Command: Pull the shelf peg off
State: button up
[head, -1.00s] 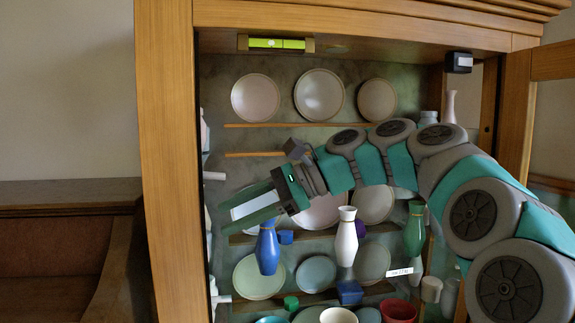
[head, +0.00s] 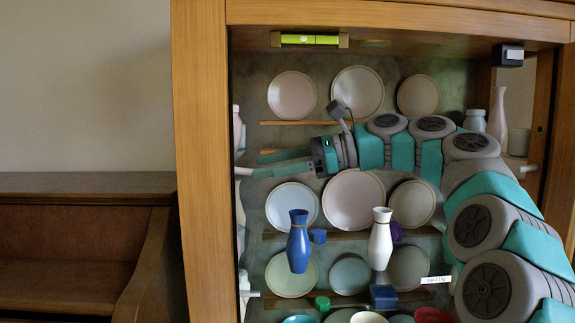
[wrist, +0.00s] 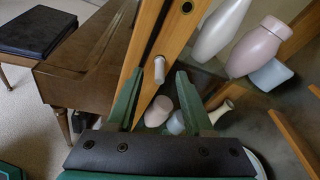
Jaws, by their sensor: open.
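The shelf peg (wrist: 159,69) is a short pale cylinder standing out of the wooden cabinet upright (wrist: 150,35) in the wrist view. A pale peg also shows at the left post in the head view (head: 243,171), just left of the fingertips. My gripper (wrist: 158,80) is open, one green finger on each side of the peg in the picture. In the head view my gripper (head: 262,164) points left, nearly level, toward the post. The peg looks near the fingertips; I cannot tell how far it reaches between them. Nothing is held.
Plates stand on shelves behind my arm. A blue vase (head: 299,243) and a white vase (head: 381,240) stand below my gripper. Pale bottles (wrist: 260,46) are right of the upright in the wrist view. A wooden bench (head: 85,240) stands left of the cabinet.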

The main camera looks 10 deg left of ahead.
aim_at(241, 171)
jog(key=x, duration=0.3)
jog(key=shift+a, duration=0.15)
grip_shut()
dwell(0.3)
dwell(0.5)
dwell(1.4)
